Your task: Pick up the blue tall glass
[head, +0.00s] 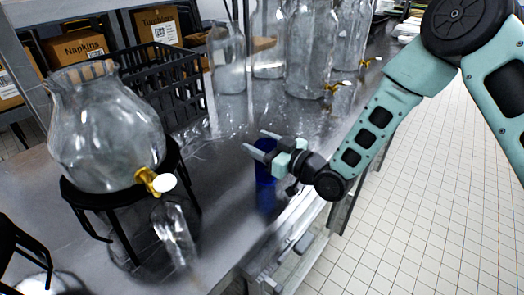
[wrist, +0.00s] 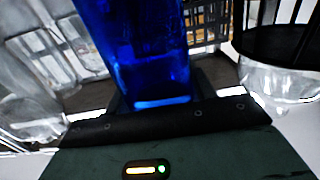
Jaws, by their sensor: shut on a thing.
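The blue tall glass (head: 265,185) stands near the front edge of the steel counter in the head view. My gripper (head: 264,147) reaches it from the right, with its fingers around the glass's upper part. In the wrist view the blue glass (wrist: 145,50) fills the space between the fingers, and my gripper (wrist: 160,100) is shut on it. The glass looks about upright in the head view. I cannot tell whether its base touches the counter.
A clear glass dispenser (head: 105,130) with a gold tap stands on a black stand at left, a clear glass (head: 173,232) below it. A black crate (head: 165,85) and several large clear jars (head: 312,50) stand behind. The steel counter (head: 235,215) is bare around the blue glass.

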